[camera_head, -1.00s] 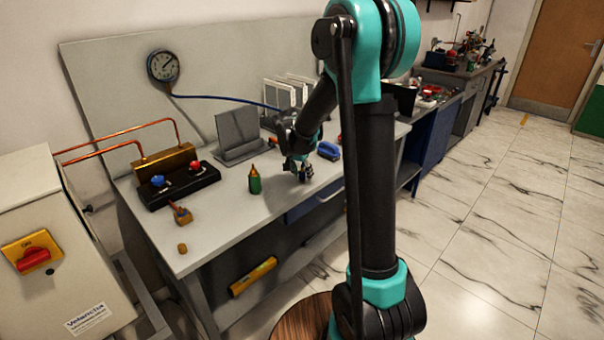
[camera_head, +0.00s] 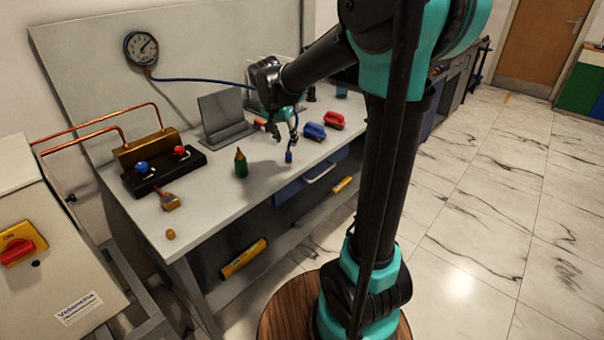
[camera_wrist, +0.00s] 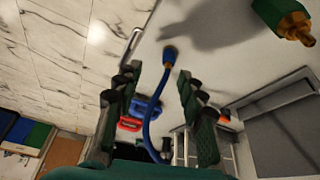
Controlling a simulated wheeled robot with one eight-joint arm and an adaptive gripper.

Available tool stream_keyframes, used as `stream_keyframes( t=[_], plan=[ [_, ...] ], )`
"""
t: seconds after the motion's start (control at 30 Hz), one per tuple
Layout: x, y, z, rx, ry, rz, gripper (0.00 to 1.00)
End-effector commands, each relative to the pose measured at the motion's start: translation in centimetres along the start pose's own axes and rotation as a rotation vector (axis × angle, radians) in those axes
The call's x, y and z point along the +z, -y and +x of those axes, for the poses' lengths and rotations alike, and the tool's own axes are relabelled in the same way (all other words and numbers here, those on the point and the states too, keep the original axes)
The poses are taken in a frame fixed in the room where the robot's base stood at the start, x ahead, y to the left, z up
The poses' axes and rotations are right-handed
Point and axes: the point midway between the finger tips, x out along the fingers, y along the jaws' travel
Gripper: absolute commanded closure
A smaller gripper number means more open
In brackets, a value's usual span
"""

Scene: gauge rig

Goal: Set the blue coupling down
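The blue coupling (camera_head: 289,157) is at the end of a blue hose, upright at the worktop near its front edge; I cannot tell if it rests there or hangs just above. In the wrist view the coupling (camera_wrist: 169,56) shows beyond my fingertips, with its hose curving between the fingers. My gripper (camera_head: 279,132) is above and left of the coupling in the head view. In the wrist view my gripper (camera_wrist: 158,82) has its fingers well apart, with clear gaps on both sides of the hose. The hose runs back to the wall gauge (camera_head: 141,48).
A green bottle-like item with a brass tip (camera_head: 241,163) stands left of the coupling. Blue (camera_head: 314,131) and red (camera_head: 334,121) handled items lie to the right. A grey stand (camera_head: 226,118) is behind. A brass valve block (camera_head: 153,150) is farther left. Worktop (camera_head: 262,180) around the coupling is clear.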

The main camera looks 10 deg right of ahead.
Motion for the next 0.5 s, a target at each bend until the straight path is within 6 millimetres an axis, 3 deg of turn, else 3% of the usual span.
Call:
stream_keyframes(
  t=[0.17,0.3,0.5],
  plan=[
    [5.7,-7.5,2.0,-0.064,0.033,-0.174,0.60],
    [11.5,-12.9,3.9,-0.133,0.038,-0.336,0.60],
    [18.1,-17.6,5.8,-0.206,0.019,-0.505,0.60]
  ],
)
